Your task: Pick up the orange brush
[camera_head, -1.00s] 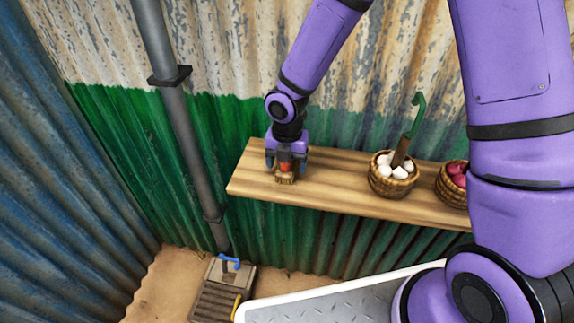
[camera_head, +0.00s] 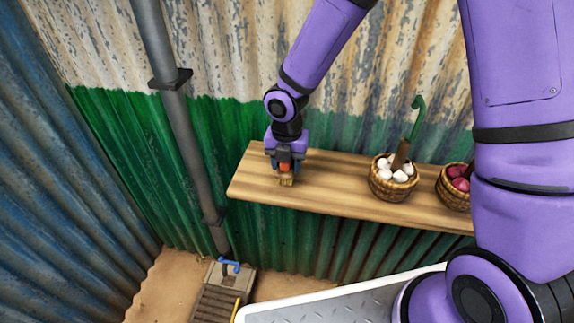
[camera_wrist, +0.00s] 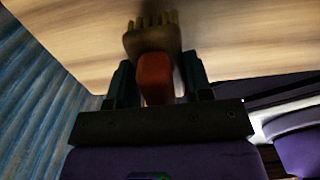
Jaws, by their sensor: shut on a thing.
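The orange brush (camera_wrist: 155,75) sits between the fingers of my gripper (camera_wrist: 158,82) in the wrist view, its orange handle clasped and its tan bristled head pointing away from the palm. In the head view the brush (camera_head: 286,181) shows below my gripper (camera_head: 286,163) at the left end of the wooden shelf (camera_head: 330,191). My gripper is shut on the brush. I cannot tell whether the bristles touch the shelf or hang just above it.
A basket of dark red items (camera_head: 455,198) is farther right. A grey pipe (camera_head: 180,130) runs down the wall on the left.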

